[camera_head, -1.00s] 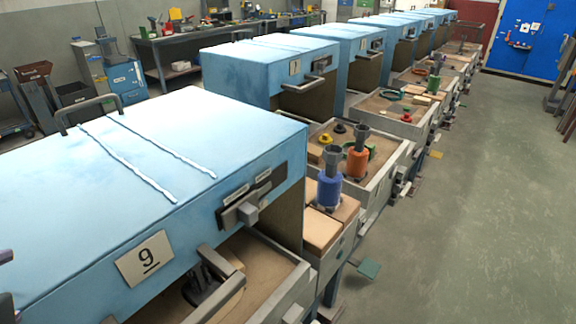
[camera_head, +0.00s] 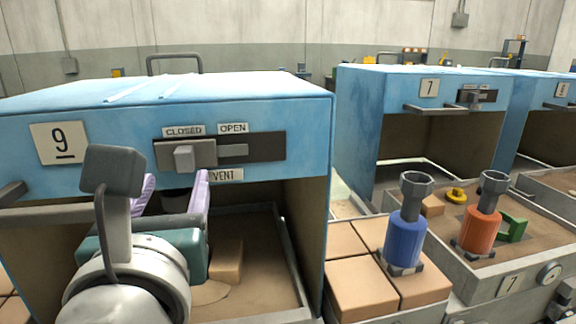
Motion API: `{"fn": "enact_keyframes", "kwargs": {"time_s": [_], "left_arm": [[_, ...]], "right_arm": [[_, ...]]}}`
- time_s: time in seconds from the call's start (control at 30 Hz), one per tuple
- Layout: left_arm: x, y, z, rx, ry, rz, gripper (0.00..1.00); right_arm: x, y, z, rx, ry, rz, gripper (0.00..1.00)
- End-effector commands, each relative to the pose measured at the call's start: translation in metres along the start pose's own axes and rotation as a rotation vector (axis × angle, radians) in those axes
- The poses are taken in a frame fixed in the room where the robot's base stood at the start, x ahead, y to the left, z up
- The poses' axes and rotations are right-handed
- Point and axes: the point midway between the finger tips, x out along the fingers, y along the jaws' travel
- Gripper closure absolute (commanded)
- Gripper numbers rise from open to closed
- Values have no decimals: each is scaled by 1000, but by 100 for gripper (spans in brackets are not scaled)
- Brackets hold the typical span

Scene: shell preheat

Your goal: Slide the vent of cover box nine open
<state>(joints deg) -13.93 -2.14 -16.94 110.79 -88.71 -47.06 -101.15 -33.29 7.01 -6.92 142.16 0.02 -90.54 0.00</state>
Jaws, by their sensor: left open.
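Cover box nine (camera_head: 110,118) is a blue box with a "9" plate on its front, at the left. Its vent slider (camera_head: 184,158), a grey block on a plate, sits at the left end of a dark slot (camera_head: 268,148), under the CLOSED label (camera_head: 184,130). The OPEN label (camera_head: 233,128) is to its right. My left gripper (camera_head: 174,192) has two purple fingers apart with nothing seen between them. It is just below the slider in the picture; I cannot tell how far in front. My wrist hides part of the box's opening. My right gripper is out of view.
A grey handle bar (camera_head: 60,220) crosses the front of box nine, partly behind my arm. Bricks (camera_head: 365,288), a blue cylinder (camera_head: 406,235) and an orange cylinder (camera_head: 480,228) stand to the right. Box seven (camera_head: 385,105) is further right.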

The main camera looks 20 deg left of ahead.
Motion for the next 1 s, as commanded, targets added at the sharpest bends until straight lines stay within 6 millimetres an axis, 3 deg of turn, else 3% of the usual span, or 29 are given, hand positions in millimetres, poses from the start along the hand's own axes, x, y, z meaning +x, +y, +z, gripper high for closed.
{"fn": "enact_keyframes", "kwargs": {"time_s": [0.2,0.4,0.8,1.0], "left_arm": [[44,0,2,-2,-3,2,40],[73,0,1,-3,0,1,40],[82,1,0,-5,3,1,40],[82,1,0,-5,3,1,62]], "right_arm": [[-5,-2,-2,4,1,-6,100],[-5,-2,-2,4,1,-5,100],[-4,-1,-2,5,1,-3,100],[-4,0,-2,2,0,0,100]]}}
